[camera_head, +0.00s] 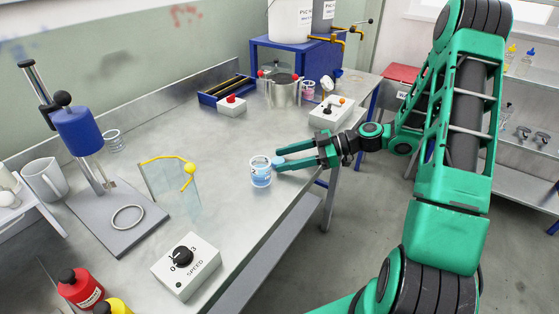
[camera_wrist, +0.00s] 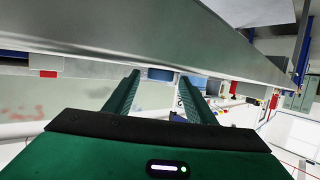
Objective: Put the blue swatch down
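My gripper (camera_head: 277,159) is low at the right edge of the steel table, with its two green fingers apart and pointing left. A small light blue piece (camera_head: 279,160) shows between the fingertips in the head view; it may be the swatch. In the wrist view a blue rectangular patch (camera_wrist: 160,74) lies between the tips of the gripper (camera_wrist: 160,76). I cannot tell whether the fingers touch it, or whether it is the blue in the beaker. A clear beaker with blue contents (camera_head: 261,172) stands just left of the fingertips.
The steel table (camera_head: 225,145) has bare room left of and behind the beaker. A clear plate with a yellow strand (camera_head: 172,181) stands to the left. A white speed box (camera_head: 186,266) is in front. A metal pot (camera_head: 283,92) and a white button box (camera_head: 331,111) stand behind.

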